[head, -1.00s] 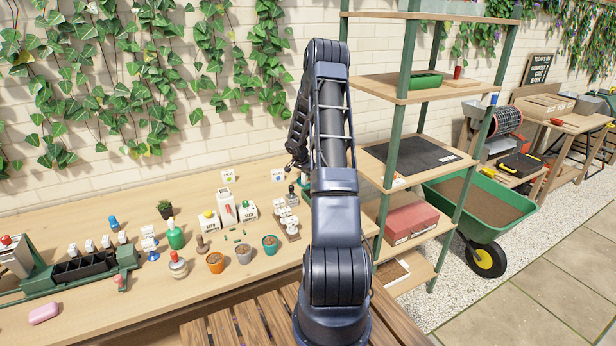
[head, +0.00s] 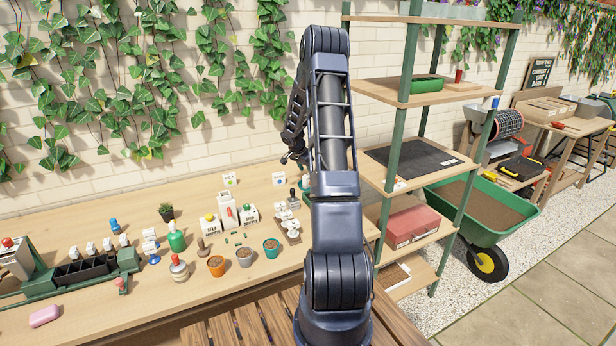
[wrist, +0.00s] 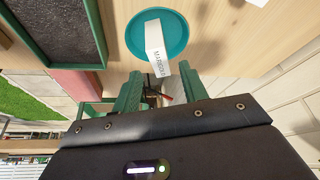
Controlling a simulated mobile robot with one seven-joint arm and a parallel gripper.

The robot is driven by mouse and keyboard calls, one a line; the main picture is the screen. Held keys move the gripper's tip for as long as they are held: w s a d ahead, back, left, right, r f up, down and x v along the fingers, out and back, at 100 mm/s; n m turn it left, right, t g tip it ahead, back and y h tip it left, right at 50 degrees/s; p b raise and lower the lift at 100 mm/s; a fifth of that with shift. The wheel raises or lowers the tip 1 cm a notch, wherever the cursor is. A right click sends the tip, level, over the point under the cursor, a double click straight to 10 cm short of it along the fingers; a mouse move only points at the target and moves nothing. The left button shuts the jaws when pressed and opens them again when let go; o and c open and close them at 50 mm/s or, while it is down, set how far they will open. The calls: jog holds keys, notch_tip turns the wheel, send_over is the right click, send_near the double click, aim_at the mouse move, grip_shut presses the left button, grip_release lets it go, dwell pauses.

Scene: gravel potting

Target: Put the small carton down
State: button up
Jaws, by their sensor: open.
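A small white carton (wrist: 154,43) with dark lettering on its side is in the wrist view. It stands in a round teal dish (wrist: 177,37), inside its rim. My gripper (wrist: 161,71) is open, its two green fingers apart. The carton's near end lies close to the gap between the fingertips; I cannot tell whether either finger touches it. In the head view my arm hides the gripper's fingers and the carton.
A dark tray (wrist: 62,28) is beside the dish in the wrist view. The wooden bench (head: 120,200) holds seed boxes (head: 228,212), small pots (head: 216,266) and bottles (head: 176,238). A green-posted shelf (head: 410,100) rises close to my arm's right.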

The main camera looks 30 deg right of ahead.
jog(key=s+a+r+n, duration=0.2)
jog(key=s+a+r, duration=0.3)
jog(key=s+r, duration=0.3)
jog(key=s+a+r+n+t, duration=0.15)
jog(key=s+a+r, duration=0.35)
jog(key=r, duration=0.5)
jog(key=s+a+r+n, duration=0.3)
jog(key=s+a+r, duration=0.2)
jog(key=s+r, duration=0.3)
jog(key=s+a+r+n+y, duration=0.1)
jog(key=s+a+n, duration=0.1)
jog(key=s, duration=0.6)
jog(key=s+a+r+n+t+y, duration=0.1)
jog(key=s+a+r+n, duration=0.1)
jog(key=s+a, duration=0.3)
jog(key=s+a+r+n+y, duration=0.2)
jog(key=s+a+n, duration=0.1)
jog(key=s, duration=0.9)
jog(key=shift+a, duration=0.65)
